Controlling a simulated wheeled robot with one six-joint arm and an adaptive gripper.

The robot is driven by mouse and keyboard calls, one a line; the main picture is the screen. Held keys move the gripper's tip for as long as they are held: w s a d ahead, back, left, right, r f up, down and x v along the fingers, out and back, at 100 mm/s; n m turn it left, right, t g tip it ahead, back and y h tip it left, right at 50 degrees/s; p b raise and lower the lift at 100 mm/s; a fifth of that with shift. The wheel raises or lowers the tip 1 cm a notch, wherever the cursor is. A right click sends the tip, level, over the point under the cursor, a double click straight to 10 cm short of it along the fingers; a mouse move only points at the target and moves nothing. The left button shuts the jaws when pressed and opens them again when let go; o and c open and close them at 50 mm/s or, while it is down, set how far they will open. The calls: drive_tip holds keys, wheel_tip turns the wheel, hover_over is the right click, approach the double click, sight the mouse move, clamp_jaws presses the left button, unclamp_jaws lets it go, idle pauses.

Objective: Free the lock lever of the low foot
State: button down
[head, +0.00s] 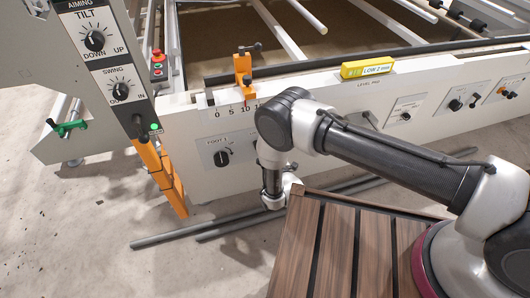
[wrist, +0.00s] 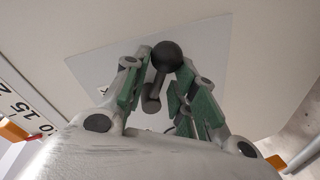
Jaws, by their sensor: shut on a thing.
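In the wrist view, a black lever with a ball end (wrist: 167,56) and a short dark stem (wrist: 152,96) stands out from a pale grey plate (wrist: 210,48) on a cream panel. The green-padded fingers of my gripper (wrist: 164,72) are closed in on the lever from both sides, near its ball. In the head view, my arm reaches the front of the machine's beam, right of the FOOT 1 plate (head: 222,152). The fingertips and this lever are hidden there behind my arm.
A yellow LOW 2 mm display (head: 367,67) sits on the beam (head: 340,95). An orange clamp (head: 243,72) stands above the scale. A control post (head: 98,55) with dials is at left. A slatted wooden surface (head: 335,245) lies below my arm, and dark rods (head: 190,235) lie on the floor.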

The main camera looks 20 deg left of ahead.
drive_tip(key=n, duration=0.1)
drive_tip(key=r+n, duration=0.1)
drive_tip(key=n, duration=0.1)
drive_tip(key=n+h, duration=0.1)
drive_tip(key=shift+d+r+n+t, duration=0.15)
drive_tip(key=shift+r+n+t, duration=0.15)
drive_tip(key=shift+r+n, duration=0.1)
idle(0.5)
drive_tip(key=c, duration=1.1)
unclamp_jaws()
drive_tip(key=shift+c, duration=0.2)
drive_tip(key=v, duration=0.7)
drive_tip(key=shift+s, duration=0.2)
drive_tip(key=shift+r, duration=0.1)
